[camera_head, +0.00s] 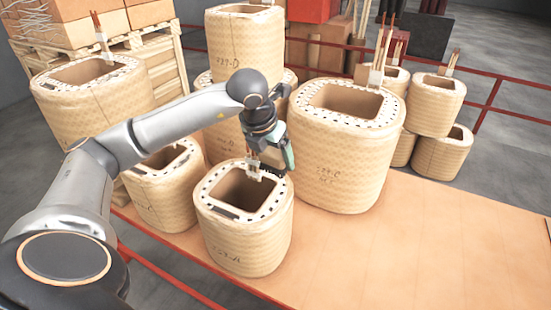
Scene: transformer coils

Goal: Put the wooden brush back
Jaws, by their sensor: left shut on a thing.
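My left gripper (266,163) reaches in from the left and points down at the far rim of the small front coil (245,245). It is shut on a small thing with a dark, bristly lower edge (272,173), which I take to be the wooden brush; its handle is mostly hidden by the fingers. The dark edge is at or just above the coil's rim; I cannot tell whether they touch. My right gripper is not in view.
A large coil (345,160) stands close to the right of the gripper. Another coil (165,190) stands to the left, and a stacked coil (245,45) rises behind. The wooden platform (430,250) is clear at the right front. Red rails (490,95) run behind.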

